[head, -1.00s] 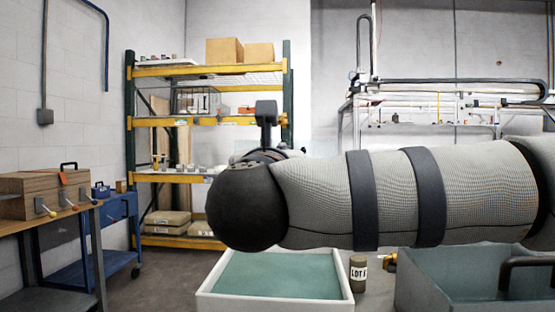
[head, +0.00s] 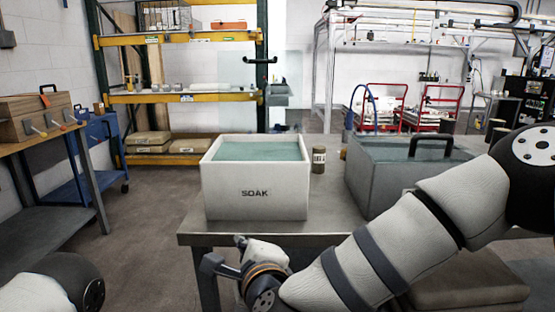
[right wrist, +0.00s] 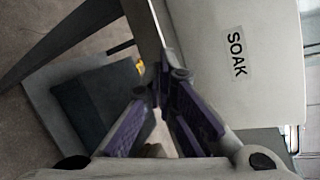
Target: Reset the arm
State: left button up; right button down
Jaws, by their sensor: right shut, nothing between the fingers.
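My right arm (head: 385,255) reaches in from the right in the head view. Its gripper (head: 214,266) is low, in front of the table's near edge and below the white SOAK tub. In the right wrist view my right gripper (right wrist: 166,82) is shut, with its purple-padded fingers meeting at the tips and nothing between them. A part of my left arm (head: 62,285) shows at the lower left of the head view. My left gripper is out of view.
The white SOAK tub (head: 255,188), a small labelled jar (head: 319,160) and a grey bin (head: 366,190) with a black handle stand on the table (head: 192,222). A wooden box (head: 28,118) sits on the left bench. Floor is clear between bench and table.

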jog(key=s+d+f+n+g+h, duration=0.1)
jog(key=s+d+f+n+g, duration=0.4)
jog(key=s+f, duration=0.6)
jog(key=s+d+f+n+g, duration=0.4)
jog(key=s+d+f+n, duration=0.4)
jog(key=f, duration=0.6)
jog(key=s+d+f+n+g+h, duration=0.1)
jog(key=s+d+n+g, duration=0.1)
jog(key=s+d, duration=0.3)
jog(key=s+d+f+n+g+h, duration=0.1)
jog(key=s+d, duration=0.4)
jog(key=s, duration=0.7)
jog(key=s+d+f+n+g+h, duration=0.1)
jog(key=s+d+n+g, duration=0.2)
jog(key=s, duration=0.6)
jog(key=shift+s+d+f+g+p, duration=0.2)
jog(key=shift+d+f+g+p, duration=0.15)
jog(key=shift+d+g, duration=0.5)
